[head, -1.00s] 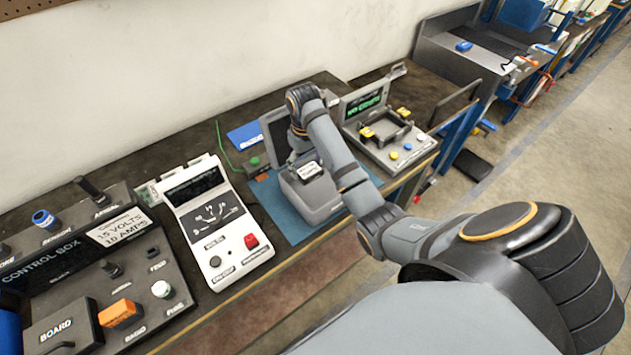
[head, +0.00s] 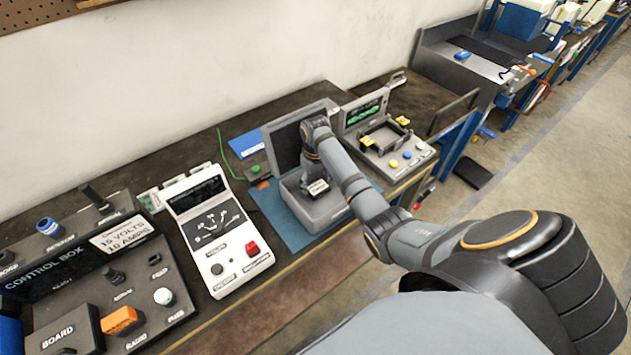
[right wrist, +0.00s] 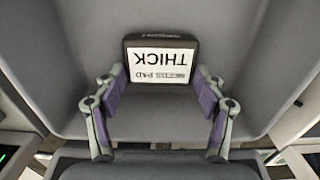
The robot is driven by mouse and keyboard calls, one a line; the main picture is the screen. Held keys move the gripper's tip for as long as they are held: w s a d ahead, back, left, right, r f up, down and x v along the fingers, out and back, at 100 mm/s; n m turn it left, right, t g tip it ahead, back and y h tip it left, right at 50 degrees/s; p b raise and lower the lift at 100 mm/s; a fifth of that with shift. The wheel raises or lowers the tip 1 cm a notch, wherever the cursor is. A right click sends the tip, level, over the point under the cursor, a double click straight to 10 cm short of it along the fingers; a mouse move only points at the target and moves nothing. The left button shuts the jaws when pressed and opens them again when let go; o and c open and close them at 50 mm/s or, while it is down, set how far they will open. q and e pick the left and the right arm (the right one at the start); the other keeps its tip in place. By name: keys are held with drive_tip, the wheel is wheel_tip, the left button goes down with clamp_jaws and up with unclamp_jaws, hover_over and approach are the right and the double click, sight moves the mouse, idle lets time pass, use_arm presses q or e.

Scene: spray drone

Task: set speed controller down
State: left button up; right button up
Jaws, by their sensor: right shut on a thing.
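The speed controller is a small dark block with a white label reading "THICK" (right wrist: 158,62). It also shows in the head view (head: 318,188). My right gripper (right wrist: 160,100) is shut on it, with a purple-padded finger on each side; in the head view the gripper (head: 314,178) points down into an open grey case (head: 322,212). The block is inside the case walls. I cannot tell if it touches the case floor. The case's raised lid (head: 283,140) stands behind. My left gripper is not in view.
The case stands on a blue mat (head: 268,206). A white meter panel (head: 208,225) is to its left, and a grey console with yellow clamps (head: 390,140) to its right. A control box (head: 60,270) fills the bench's left end.

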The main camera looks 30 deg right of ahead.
sight(315, 184)
drive_tip(key=o, duration=1.2)
drive_tip(key=shift+f, duration=0.1)
wheel_tip(315, 184, up, 12)
drive_tip(key=shift+r, duration=0.2)
drive_tip(key=shift+f, duration=0.1)
